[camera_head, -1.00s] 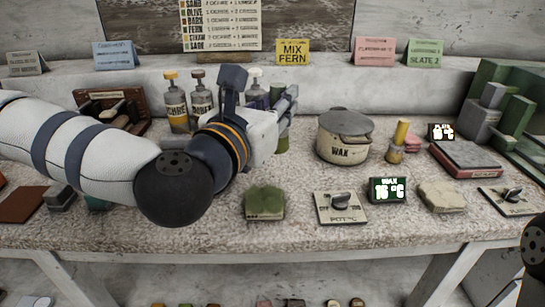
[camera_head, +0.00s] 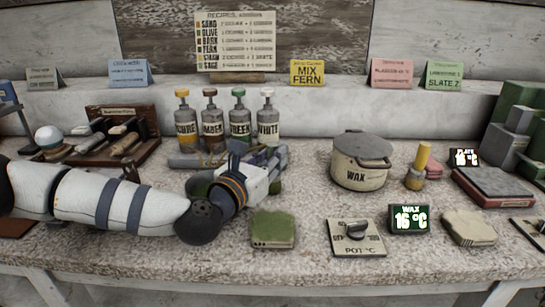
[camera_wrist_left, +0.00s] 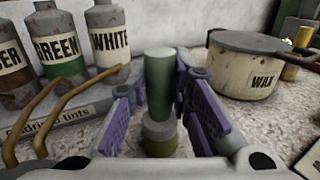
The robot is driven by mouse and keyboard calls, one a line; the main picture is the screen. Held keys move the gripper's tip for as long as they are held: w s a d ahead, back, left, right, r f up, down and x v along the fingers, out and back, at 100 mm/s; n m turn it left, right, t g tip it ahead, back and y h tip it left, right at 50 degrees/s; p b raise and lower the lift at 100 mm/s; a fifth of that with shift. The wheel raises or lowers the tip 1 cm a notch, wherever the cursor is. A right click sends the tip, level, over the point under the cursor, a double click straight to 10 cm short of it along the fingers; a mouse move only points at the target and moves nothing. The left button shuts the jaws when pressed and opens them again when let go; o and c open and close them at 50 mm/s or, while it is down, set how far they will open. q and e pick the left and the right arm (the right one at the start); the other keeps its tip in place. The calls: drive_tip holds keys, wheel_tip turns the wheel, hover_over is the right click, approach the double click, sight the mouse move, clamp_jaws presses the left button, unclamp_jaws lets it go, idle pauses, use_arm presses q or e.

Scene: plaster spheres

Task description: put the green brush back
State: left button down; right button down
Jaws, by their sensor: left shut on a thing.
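The green brush (camera_wrist_left: 160,80) stands upright between the purple-padded fingers of my left gripper (camera_wrist_left: 160,103) in the left wrist view. The gripper is shut on its green handle. A grey collar and an olive, jar-like lower part (camera_wrist_left: 160,138) show below; I cannot tell whether that part belongs to the brush or is a holder. My right gripper is not in view.
Several tint bottles (camera_head: 239,118) stand behind the gripper. A yellow-handled brush (camera_head: 421,160) stands upright right of the pot. A wooden tool rack (camera_head: 140,130) is at the left. A green block (camera_head: 273,229) and the pot dial (camera_head: 356,237) lie in front.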

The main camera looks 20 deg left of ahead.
use_arm(q)
drive_tip(key=shift+f, duration=0.35)
drive_tip(key=c, duration=1.5)
unclamp_jaws()
drive_tip(key=shift+r, duration=0.1)
drive_tip(key=shift+o, duration=0.2)
drive_tip(key=shift+r, duration=0.25)
drive_tip(key=shift+s+r, duration=0.1)
drive_tip(key=shift+s, duration=0.1)
drive_tip(key=s, duration=0.3)
drive_tip(key=s+a, duration=0.1)
drive_tip(key=s, duration=0.3)
drive_tip(key=s+a, duration=0.1)
drive_tip(key=s, duration=0.3)
drive_tip(key=shift+s+a, duration=0.15)
drive_tip(key=shift+s, duration=0.05)
